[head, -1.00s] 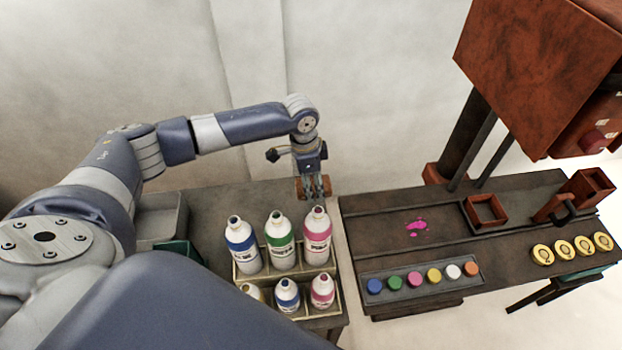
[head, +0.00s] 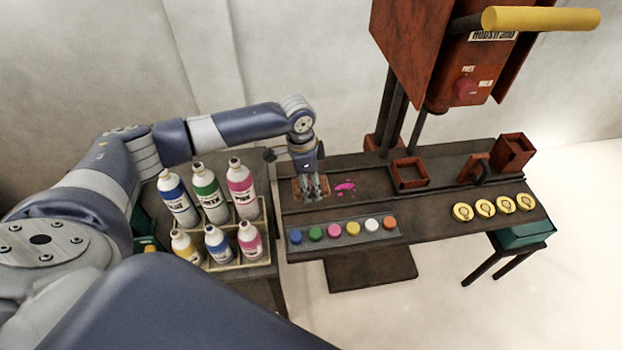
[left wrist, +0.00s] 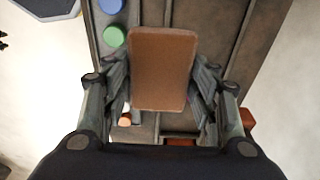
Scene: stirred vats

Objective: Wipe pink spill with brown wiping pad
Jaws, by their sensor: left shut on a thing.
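The pink spill (head: 345,186) lies on the dark bench (head: 440,212), in the channel left of a square red frame. My left gripper (head: 316,192) is shut on the brown wiping pad (head: 299,188), just left of the spill. The pad fills the middle of the left wrist view (left wrist: 160,68), gripped between the two fingers (left wrist: 160,85). I cannot tell whether the pad touches the bench. My right gripper is not in view.
A row of coloured knobs (head: 343,230) runs along the bench front. A square red frame (head: 409,174) stands right of the spill. A crate of bottles (head: 262,232) is to the left. Yellow discs (head: 485,208) lie at the right. A red machine (head: 430,50) rises behind.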

